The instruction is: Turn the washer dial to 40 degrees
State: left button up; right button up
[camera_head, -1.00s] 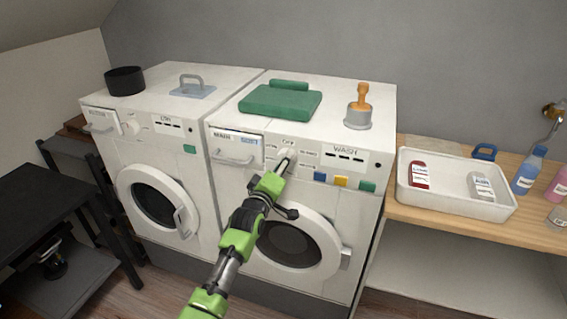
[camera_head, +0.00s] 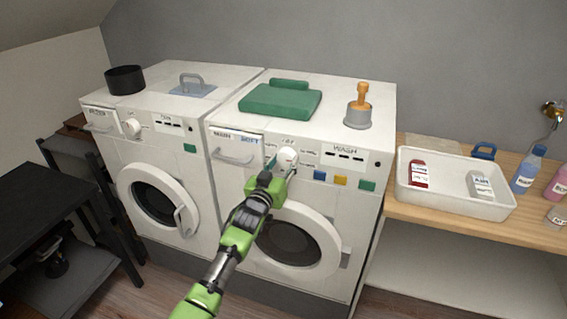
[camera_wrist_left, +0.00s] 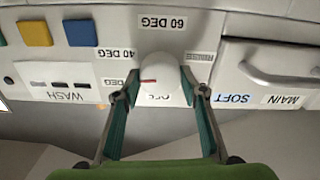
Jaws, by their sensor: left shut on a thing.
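The washer (camera_head: 330,195) is the right-hand white machine, marked WASH. Its round white dial (camera_head: 287,156) is on the front panel; it also shows in the left wrist view (camera_wrist_left: 158,72), where the picture is upside down. My left gripper (camera_head: 281,168) is shut on the dial, one finger on each side (camera_wrist_left: 160,88). The dial's red mark points left in the wrist view, towards a DEG label (camera_wrist_left: 113,83) whose number is partly hidden by a finger. The 40 DEG label (camera_wrist_left: 118,54) is just above that one, 60 DEG (camera_wrist_left: 163,23) is above the dial, and OFF is below.
A drawer handle (camera_wrist_left: 265,72) is beside the dial. Blue, yellow and green buttons (camera_head: 340,181) are on its other side. A similar dryer (camera_head: 150,165) stands at left.

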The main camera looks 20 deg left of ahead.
pick_arm(q)
jog(key=m, duration=0.7)
jog(key=shift+f, duration=0.1)
dwell(0.5)
jog(key=o, duration=1.1)
jog(key=shift+o, duration=0.2)
jog(key=shift+s, duration=0.1)
jog(key=s, duration=1.2)
jog(key=shift+a, duration=0.2)
jog(key=shift+w, duration=0.1)
